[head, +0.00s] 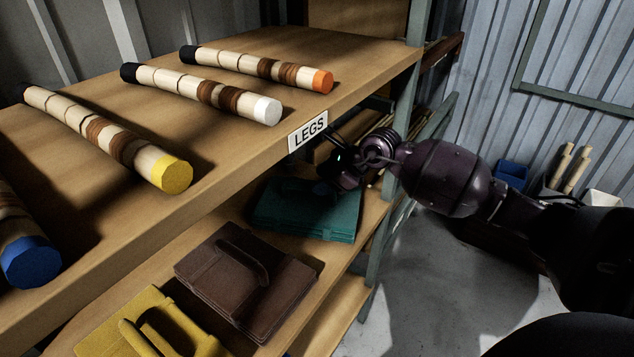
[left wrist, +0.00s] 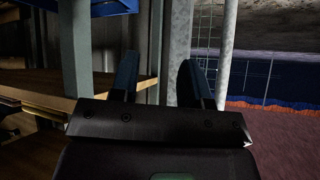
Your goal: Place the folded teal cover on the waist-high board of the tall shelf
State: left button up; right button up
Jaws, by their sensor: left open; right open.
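The folded teal cover (head: 315,222) lies flat on the board (head: 205,222) below the one labelled LEGS, at its right end, beside the shelf's green post. Its far part is in shadow. My right gripper (head: 338,162) is open just above the teal cover's far side, under the edge of the upper board; I cannot tell whether it touches the cover. My left gripper (left wrist: 158,80) is open and empty in the left wrist view, with a grey post behind its fingers. It is not in the head view.
A brown folded cover (head: 250,280) and a yellow one (head: 140,325) lie left of the teal cover on the same board. Several banded rattan legs lie on the upper board (head: 370,50). The floor (head: 415,280) right of the shelf is partly clear.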

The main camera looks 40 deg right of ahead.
jog(key=shift+p+v, duration=0.95)
jog(key=shift+v, duration=3.3)
jog(key=s+a+f+m+t+y, duration=0.55)
jog(key=s+a+f+m, duration=0.25)
jog(key=s+a+m, duration=0.45)
jog(key=s+a+f+m+g+h, duration=0.1)
jog(key=s+f+m+h, duration=0.4)
jog(key=s+m, duration=0.5)
jog(key=s+a+f+m+g+h, duration=0.1)
jog(key=s+f+m+h, duration=0.4)
jog(key=m, duration=1.6)
jog(key=s+f+g, duration=0.1)
jog(key=s+f, duration=0.3)
jog(key=s, duration=0.1)
jog(key=shift+f, duration=0.4)
